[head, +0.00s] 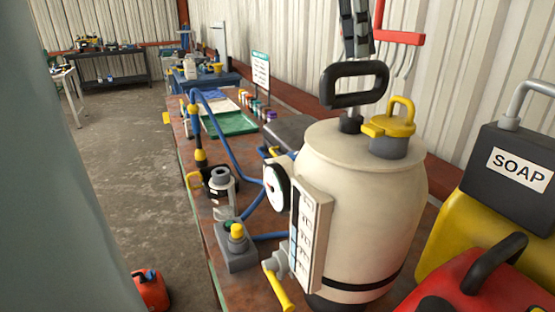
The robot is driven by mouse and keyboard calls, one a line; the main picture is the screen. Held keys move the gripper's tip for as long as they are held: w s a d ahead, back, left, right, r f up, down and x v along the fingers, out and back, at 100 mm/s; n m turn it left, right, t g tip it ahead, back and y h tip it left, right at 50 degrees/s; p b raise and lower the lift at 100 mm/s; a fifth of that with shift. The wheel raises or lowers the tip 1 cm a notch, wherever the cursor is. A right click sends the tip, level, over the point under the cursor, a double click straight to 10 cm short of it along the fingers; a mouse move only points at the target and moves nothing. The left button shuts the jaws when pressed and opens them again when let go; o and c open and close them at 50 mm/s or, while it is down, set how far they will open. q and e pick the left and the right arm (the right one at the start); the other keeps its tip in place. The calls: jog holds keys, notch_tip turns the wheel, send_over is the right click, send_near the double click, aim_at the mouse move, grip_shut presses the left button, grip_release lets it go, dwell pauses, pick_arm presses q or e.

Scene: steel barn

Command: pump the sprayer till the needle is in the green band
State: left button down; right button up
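The cream tank sprayer (345,165) stands upright on the bench at the right. My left gripper (357,40) comes down from the top edge, fingers pointing down, just above the pump handle. I cannot tell whether it touches the handle or how far its fingers are apart. My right gripper is out of view.
A yellow-levered valve (280,285) juts from the tank's lower left. Blue hose (235,160) runs along the rusty bench (195,200) past a grey block (236,248). A black SOAP container (510,175) and a red can (475,280) crowd the right.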

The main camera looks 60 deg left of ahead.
pick_arm(q)
jog(key=shift+f, duration=0.7)
jog(key=shift+r+p, duration=1.05)
jog(key=shift+r, duration=2.85)
jog(key=shift+f, duration=0.1)
